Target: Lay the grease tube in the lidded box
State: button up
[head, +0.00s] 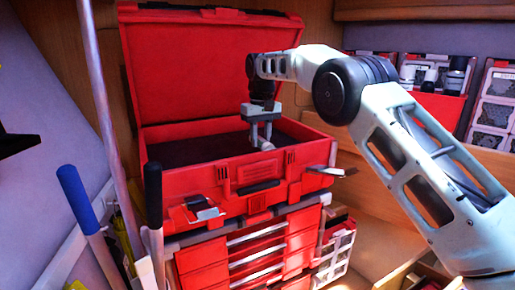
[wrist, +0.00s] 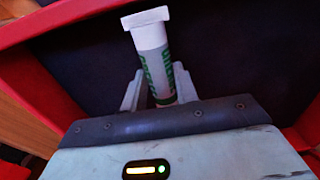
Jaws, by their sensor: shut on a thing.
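The lidded box is a red case (head: 240,184) with its lid (head: 205,65) raised, on top of a red drawer chest. Its inside is dark and looks empty. My gripper (head: 262,140) points down into the open box. The grease tube (wrist: 153,60) is white with green print and a white cap, and it stands between my gripper's fingers (wrist: 158,88) in the wrist view. My gripper is shut on it. In the head view only a small pale end of the tube (head: 267,146) shows below the fingers. I cannot tell whether it touches the box floor.
The box's red rim (wrist: 50,22) runs close around my gripper in the wrist view. Blue-handled (head: 77,186) and black-handled (head: 153,190) tools stand at the front left. A red bin with bottles (head: 437,92) is at the right.

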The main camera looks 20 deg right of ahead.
aim_at(261, 138)
jog(key=shift+s+f+p, duration=0.1)
jog(key=shift+f+p, duration=0.4)
jog(key=shift+f, duration=1.2)
jog(key=shift+f, duration=0.15)
jog(key=o, duration=1)
jog(key=shift+r+b, duration=0.7)
jog(key=shift+r, duration=3.25)
